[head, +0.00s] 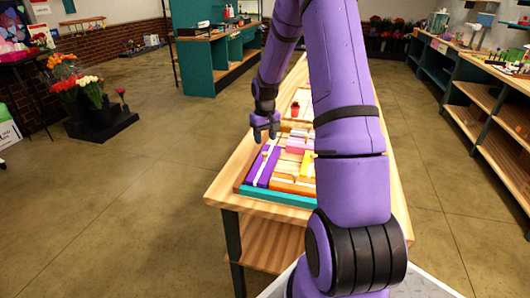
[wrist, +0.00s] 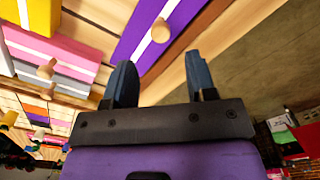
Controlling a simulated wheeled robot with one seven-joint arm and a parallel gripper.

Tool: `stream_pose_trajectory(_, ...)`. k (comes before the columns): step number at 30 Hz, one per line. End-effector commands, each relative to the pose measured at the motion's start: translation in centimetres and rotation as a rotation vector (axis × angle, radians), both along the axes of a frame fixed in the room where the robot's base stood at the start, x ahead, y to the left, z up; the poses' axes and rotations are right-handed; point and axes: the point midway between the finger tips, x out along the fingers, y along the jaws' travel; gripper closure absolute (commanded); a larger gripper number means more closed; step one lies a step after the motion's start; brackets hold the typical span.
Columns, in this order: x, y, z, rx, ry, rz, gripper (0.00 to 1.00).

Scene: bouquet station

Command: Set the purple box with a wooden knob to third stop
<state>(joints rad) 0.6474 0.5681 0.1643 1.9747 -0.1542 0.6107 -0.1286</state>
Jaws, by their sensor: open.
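The purple box (head: 261,167) lies along the left side of a wooden tray with a teal front edge (head: 275,196), with a white stripe along its top. In the wrist view the purple box (wrist: 135,37) shows its round wooden knob (wrist: 161,31) on the stripe. My gripper (head: 265,135) is above the far end of the purple box in the head view. Its two fingers show apart in the wrist view (wrist: 162,80), with nothing between them. The knob is beyond the fingertips, and I see no contact. My arm hides the tray's right side.
Beside the purple box are a pink box (wrist: 62,43), a grey box (wrist: 50,72) and a yellow box (wrist: 33,15), with bare slats between. An orange box (head: 291,186) lies at the tray's front. A small red pot (head: 295,110) stands farther back on the table.

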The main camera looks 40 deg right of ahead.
Motion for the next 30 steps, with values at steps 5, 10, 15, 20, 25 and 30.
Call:
stream_pose_trajectory(5, 0.0, 0.1, -3.3, 0.001, 0.002, 0.000, 0.49)
stream_pose_trajectory(10, 0.0, 0.0, -5.5, 0.001, 0.002, 0.000, 0.49)
stream_pose_trajectory(15, 0.0, 0.0, -6.5, 0.000, 0.000, -0.001, 0.49)
stream_pose_trajectory(20, 0.0, 0.0, -6.7, 0.000, 0.000, -0.001, 0.49)
stream_pose_trajectory(25, 0.0, 0.0, -6.7, 0.000, 0.000, -0.001, 0.53)
stream_pose_trajectory(30, 0.0, 0.0, -6.7, 0.000, 0.000, -0.001, 0.92)
